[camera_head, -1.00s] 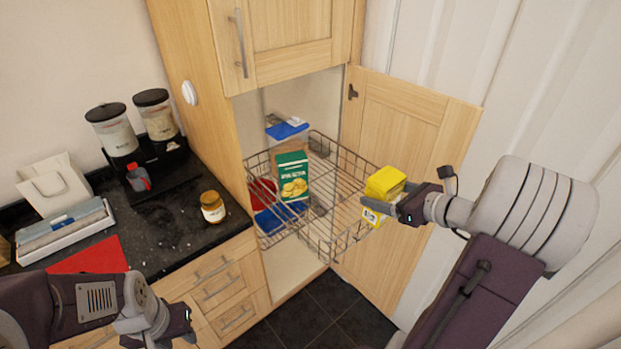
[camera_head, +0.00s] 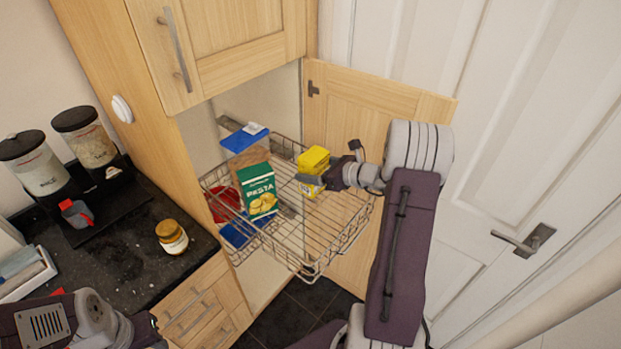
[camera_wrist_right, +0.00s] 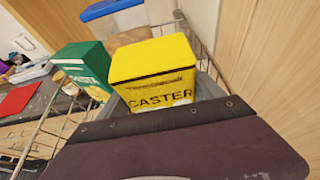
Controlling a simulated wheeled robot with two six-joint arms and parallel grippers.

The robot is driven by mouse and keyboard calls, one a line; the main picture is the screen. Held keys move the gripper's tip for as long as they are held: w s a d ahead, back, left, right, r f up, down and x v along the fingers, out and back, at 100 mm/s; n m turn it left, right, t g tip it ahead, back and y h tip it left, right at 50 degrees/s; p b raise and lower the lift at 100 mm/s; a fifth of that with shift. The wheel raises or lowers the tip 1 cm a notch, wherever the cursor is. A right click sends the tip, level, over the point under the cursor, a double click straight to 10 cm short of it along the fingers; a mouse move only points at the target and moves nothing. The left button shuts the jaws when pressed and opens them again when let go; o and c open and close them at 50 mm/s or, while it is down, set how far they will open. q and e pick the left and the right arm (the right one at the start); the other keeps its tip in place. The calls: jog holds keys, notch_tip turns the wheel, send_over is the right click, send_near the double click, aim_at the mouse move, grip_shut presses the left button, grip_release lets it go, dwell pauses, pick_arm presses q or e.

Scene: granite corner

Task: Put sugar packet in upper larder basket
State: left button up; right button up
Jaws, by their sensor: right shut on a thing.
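The sugar packet (camera_head: 314,163) is a yellow box, and "CASTER" reads on it in the right wrist view (camera_wrist_right: 155,75). My right gripper (camera_head: 312,180) is shut on it and holds it at the right part of the pulled-out wire larder basket (camera_head: 309,232). The packet looks upright; I cannot tell whether it touches the basket floor. A green pasta box (camera_head: 258,190) stands in the basket, left of the packet, and also shows in the right wrist view (camera_wrist_right: 84,66). My left gripper (camera_head: 152,330) is at the lower left, over the drawers, and its jaws are not clear.
A blue-lidded container (camera_head: 245,139) and a red item (camera_head: 224,204) are in the basket's back and left. The open larder door (camera_head: 378,113) stands behind my right arm. A jar (camera_head: 172,237) stands on the dark worktop. The basket's front right is bare.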

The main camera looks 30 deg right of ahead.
jog(key=shift+w, duration=0.25)
jog(key=shift+s, duration=0.15)
jog(key=shift+s+a+f, duration=0.1)
jog(key=shift+f, duration=0.2)
jog(key=f, duration=0.3)
jog(key=shift+w+f, duration=0.3)
jog(key=shift+f, duration=0.05)
pick_arm(q)
jog(key=shift+s+r, duration=0.25)
jog(key=shift+r, duration=0.15)
pick_arm(e)
jog(key=shift+s, duration=0.1)
jog(key=shift+s+r, duration=0.1)
jog(key=o, duration=2)
jog(key=shift+f, duration=0.2)
pick_arm(q)
jog(key=shift+f, duration=0.2)
